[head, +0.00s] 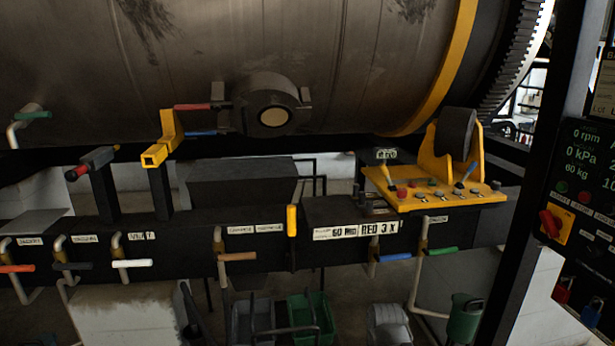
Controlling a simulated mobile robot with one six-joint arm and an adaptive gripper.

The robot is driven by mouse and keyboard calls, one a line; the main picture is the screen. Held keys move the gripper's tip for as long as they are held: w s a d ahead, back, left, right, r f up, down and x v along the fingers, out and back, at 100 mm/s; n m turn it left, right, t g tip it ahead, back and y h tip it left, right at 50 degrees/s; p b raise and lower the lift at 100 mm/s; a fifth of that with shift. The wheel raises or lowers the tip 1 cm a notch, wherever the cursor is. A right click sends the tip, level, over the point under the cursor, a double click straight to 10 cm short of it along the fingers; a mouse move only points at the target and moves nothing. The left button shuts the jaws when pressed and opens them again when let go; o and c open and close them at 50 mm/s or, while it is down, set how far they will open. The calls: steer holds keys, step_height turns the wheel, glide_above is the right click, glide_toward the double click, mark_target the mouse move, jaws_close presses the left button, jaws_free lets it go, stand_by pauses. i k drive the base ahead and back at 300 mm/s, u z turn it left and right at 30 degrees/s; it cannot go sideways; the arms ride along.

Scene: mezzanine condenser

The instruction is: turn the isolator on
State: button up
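The isolator (551,223) appears to be the red rotary handle on a yellow plate, on the dark panel at the far right in the head view. Its handle looks tilted, running from upper left to lower right. I cannot read any on or off marking on it. My gripper does not show in this view.
The control panel (590,165) shows readouts above the isolator and padlocks below it. A dark upright post (535,190) stands just left of it. A yellow console (440,203) with buttons and levers juts out further left. Several coloured valve handles line the dark beam.

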mark_target(552, 224)
steer(key=z, duration=1.65)
